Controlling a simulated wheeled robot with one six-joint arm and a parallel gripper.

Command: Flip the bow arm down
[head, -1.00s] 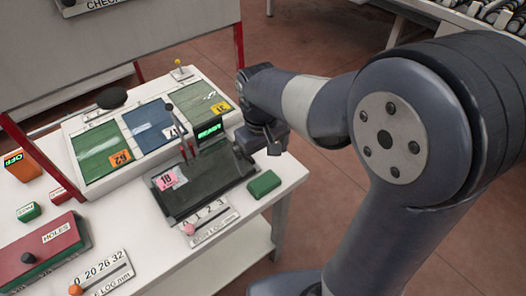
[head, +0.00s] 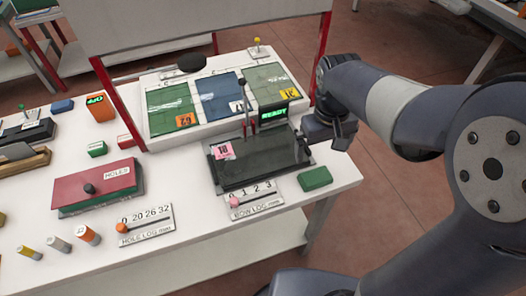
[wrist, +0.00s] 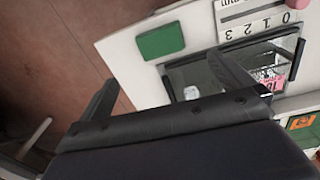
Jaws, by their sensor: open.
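A dark glass-topped device (head: 265,168) with a pink number tag (head: 224,150) sits on the white bench. A green-lit READY display (head: 273,113) stands at its back edge. A thin dark upright arm (head: 246,110) with red parts at its foot, likely the bow arm, rises at the device's back, left of the display. My gripper (head: 338,128) is over the bench's right edge, right of the device and apart from the arm. In the wrist view my gripper (wrist: 162,72) is open and empty, its fingers spread. Part of the device (wrist: 190,77) shows beyond the fingers; the upright arm is not clear there.
A green block (head: 315,178) lies right of the device, and the BOW LOG slider (head: 255,200) is in front. Three coloured panels (head: 222,100) stand behind. A red HOLES box (head: 95,188) and HOLE LOG slider (head: 147,228) are to the left. Red posts (head: 325,50) rise behind.

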